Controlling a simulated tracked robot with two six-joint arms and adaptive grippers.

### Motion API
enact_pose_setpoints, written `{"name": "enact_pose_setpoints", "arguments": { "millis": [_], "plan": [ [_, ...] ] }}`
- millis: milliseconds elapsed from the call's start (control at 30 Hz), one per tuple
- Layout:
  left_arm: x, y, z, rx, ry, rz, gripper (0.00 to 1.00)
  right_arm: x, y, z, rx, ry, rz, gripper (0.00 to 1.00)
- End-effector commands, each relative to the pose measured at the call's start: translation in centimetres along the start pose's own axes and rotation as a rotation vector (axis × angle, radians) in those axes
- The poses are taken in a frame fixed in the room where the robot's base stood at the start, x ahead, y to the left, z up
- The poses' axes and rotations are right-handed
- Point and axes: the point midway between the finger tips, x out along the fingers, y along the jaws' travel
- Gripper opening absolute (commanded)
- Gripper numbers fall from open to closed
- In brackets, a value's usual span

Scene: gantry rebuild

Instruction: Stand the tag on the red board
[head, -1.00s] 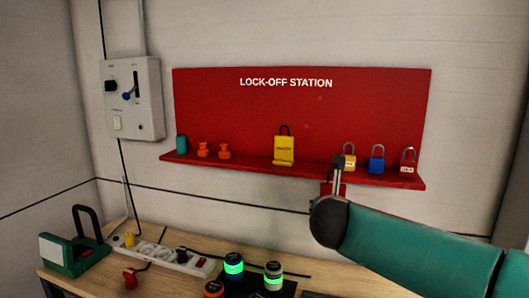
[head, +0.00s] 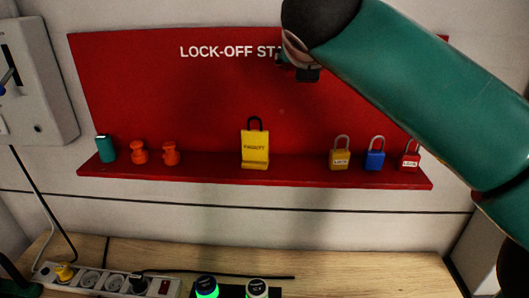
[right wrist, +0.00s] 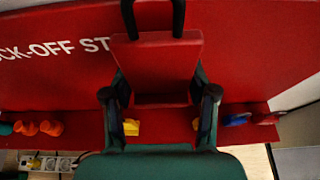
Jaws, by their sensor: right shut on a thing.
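My right gripper (right wrist: 160,88) is shut on a red tag (right wrist: 158,58) with a dark loop, seen large in the right wrist view. In the head view my right gripper (head: 298,66) is raised in front of the upper part of the red board (head: 170,100), covering the end of its lettering. The tag is mostly hidden there behind my arm. A narrow red shelf (head: 295,178) runs along the board's bottom, below the gripper.
On the shelf stand a teal item (head: 105,149), two orange pieces (head: 139,152), a yellow tag (head: 255,148), and brass, blue (head: 375,159) and red padlocks. The shelf is free between the yellow tag and the brass padlock (head: 340,159). A wooden bench (head: 370,268) lies below.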

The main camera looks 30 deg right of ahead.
Motion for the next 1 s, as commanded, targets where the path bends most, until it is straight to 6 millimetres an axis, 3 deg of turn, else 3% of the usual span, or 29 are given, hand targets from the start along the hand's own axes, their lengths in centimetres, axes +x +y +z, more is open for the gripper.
{"name": "enact_pose_setpoints", "arguments": {
  "millis": [500,1000],
  "plan": [
    [2.3,-0.8,0.0,0.0,0.0,0.0,0.65,4.8,-0.8,-11.9,0.001,0.002,-0.013,0.21],
    [2.8,-1.0,0.0,0.0,0.0,0.0,0.65,6.9,-0.8,-17.0,0.002,0.001,-0.014,0.21]
  ]
}}
